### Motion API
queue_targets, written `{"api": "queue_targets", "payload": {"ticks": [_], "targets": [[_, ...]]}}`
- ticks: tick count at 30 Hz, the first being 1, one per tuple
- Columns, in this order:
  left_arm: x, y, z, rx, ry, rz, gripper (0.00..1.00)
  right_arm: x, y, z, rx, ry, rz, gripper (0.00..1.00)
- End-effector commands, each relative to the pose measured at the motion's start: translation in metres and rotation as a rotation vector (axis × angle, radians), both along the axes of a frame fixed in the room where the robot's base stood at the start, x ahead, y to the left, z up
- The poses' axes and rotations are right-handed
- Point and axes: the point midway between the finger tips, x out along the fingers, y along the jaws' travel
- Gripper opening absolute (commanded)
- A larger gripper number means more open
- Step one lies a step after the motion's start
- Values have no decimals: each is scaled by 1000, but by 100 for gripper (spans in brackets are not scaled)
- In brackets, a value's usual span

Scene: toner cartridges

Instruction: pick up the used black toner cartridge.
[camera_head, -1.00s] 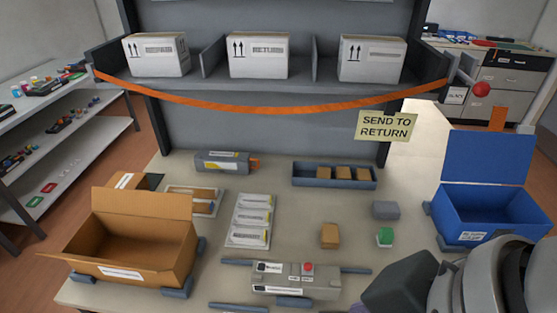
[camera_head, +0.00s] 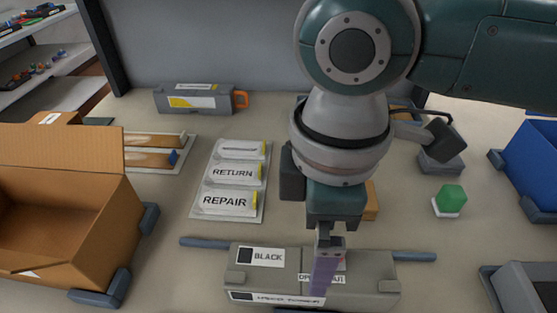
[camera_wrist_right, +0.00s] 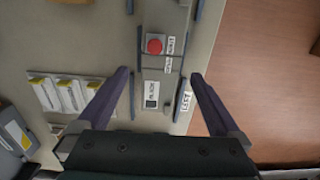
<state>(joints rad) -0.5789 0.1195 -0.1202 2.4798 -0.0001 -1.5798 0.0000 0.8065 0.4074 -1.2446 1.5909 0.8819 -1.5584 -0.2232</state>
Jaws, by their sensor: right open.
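A grey unit (camera_head: 258,281) with a BLACK label lies lengthwise near the front of the table. It fits the black cartridge best, though its front label is too blurred to be sure. In the right wrist view the same unit (camera_wrist_right: 160,118) shows a red button on top. My right gripper (camera_head: 323,282) points down over the unit's middle and hides part of it. In the wrist view the open jaws (camera_wrist_right: 160,76) lie one to each side of the unit, with nothing between them. The height gap is unclear. My left gripper is out of view.
A dark grey cartridge (camera_head: 194,101) with an orange handle lies at the back. An open cardboard box (camera_head: 62,165) stands left and a blue bin (camera_head: 530,165) right. Blue rails (camera_head: 206,243) flank the unit.

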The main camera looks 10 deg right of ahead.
Motion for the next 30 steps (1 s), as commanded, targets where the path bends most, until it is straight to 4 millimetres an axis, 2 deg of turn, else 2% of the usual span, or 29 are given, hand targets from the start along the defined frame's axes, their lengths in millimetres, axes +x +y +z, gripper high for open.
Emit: {"api": "queue_targets", "payload": {"ticks": [1,8,15,24,30], "targets": [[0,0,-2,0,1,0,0,-1,0,-8,-1,2,0,100],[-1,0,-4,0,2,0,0,-1,0,-30,0,1,0,100],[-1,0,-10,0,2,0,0,-2,1,-66,1,0,-1,100],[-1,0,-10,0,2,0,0,-1,1,-71,3,-2,1,100],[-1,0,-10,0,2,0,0,-1,1,-71,3,-2,1,78]]}}
